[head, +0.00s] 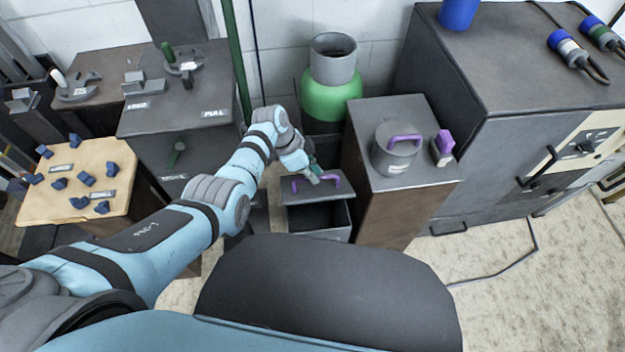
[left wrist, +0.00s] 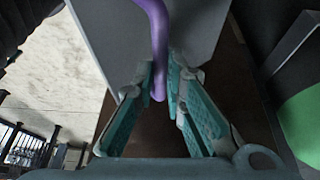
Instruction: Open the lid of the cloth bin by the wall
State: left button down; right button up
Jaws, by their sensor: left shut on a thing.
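The cloth bin (head: 318,232) is a grey box standing low by the wall, between dark cabinets. Its grey lid (head: 306,194) is tilted up at the back, and the dark inside of the bin shows in front of it. The lid has a purple handle (head: 331,181). My left gripper (head: 315,177) is at the lid and shut on this handle. In the left wrist view the purple handle (left wrist: 158,50) runs down between the teal fingers (left wrist: 165,92), with the pale lid (left wrist: 200,30) behind it. My right gripper is not in view.
A grey pot (head: 396,147) with a purple handle stands on the cabinet right of the bin. A green and grey vessel (head: 333,97) stands behind it. A dark cabinet (head: 180,130) is at left, close to my left arm.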

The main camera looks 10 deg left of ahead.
pick_arm(q)
jog(key=shift+w+a, duration=0.2)
jog(key=c, duration=1.8)
grip_release()
jog(key=shift+f, duration=0.15)
jog(key=shift+o, duration=0.7)
jog(key=shift+w+f, duration=0.2)
jog(key=shift+w, duration=0.1)
jog(key=shift+s+d+r, duration=0.1)
jog(key=shift+s+r, duration=0.05)
jog(key=shift+r, duration=0.05)
jog(key=v, duration=0.7)
jog(key=shift+r, duration=0.15)
